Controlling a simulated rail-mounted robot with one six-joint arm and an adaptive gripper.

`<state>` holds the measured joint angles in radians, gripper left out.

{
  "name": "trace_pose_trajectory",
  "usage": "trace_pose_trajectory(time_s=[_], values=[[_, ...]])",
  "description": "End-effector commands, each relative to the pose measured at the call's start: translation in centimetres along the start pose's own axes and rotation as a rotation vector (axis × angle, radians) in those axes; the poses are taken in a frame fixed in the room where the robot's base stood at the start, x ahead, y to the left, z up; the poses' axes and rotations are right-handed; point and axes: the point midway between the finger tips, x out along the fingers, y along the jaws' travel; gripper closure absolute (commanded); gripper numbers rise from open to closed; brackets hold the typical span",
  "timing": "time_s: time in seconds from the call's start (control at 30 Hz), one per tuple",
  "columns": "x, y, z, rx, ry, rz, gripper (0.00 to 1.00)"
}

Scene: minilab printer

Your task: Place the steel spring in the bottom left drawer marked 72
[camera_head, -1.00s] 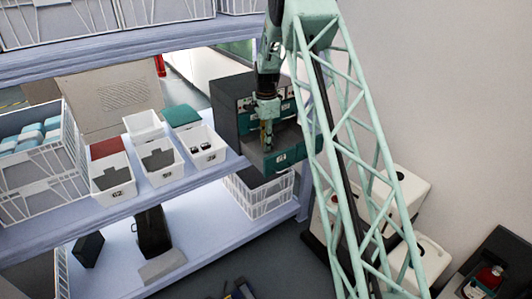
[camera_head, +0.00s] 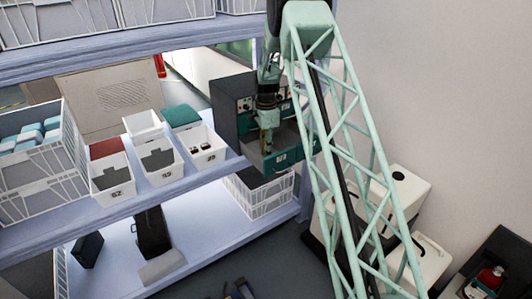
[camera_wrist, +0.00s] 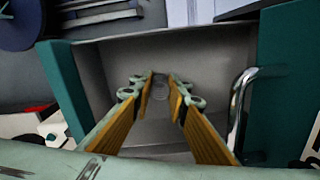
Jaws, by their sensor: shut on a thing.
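The drawer (camera_head: 284,160) at the bottom left of the dark cabinet is pulled open; its teal front has a small white label, too small to read surely. My gripper (camera_head: 267,148) points down into the open drawer. In the wrist view the gripper (camera_wrist: 160,92) is over the drawer's bare grey inside (camera_wrist: 215,70), with the teal front and metal handle at right. The fingers are shut on the steel spring (camera_wrist: 160,86), a small grey thing between the tips, mostly hidden. In the head view the spring cannot be made out.
The cabinet (camera_head: 232,105) stands at the end of the shelf. White bins (camera_head: 206,158) and a wire crate (camera_head: 75,150) stand left of it. Another wire crate (camera_head: 262,196) is below the drawer. White machines (camera_head: 395,190) stand to the right.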

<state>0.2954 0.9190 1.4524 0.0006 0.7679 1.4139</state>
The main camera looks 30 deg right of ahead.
Motion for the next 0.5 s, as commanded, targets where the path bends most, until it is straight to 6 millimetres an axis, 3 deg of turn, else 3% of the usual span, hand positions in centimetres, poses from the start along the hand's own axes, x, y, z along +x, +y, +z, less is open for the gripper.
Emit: trace_pose_trajectory(time_s=[0.13,0.3,0.5], values=[[0.32,0.01,0.0,0.0,0.0,0.0,0.91],[0.29,0.01,0.0,0.0,0.0,0.0,0.72],[0.29,0.01,0.0,0.0,0.0,0.0,0.71]])
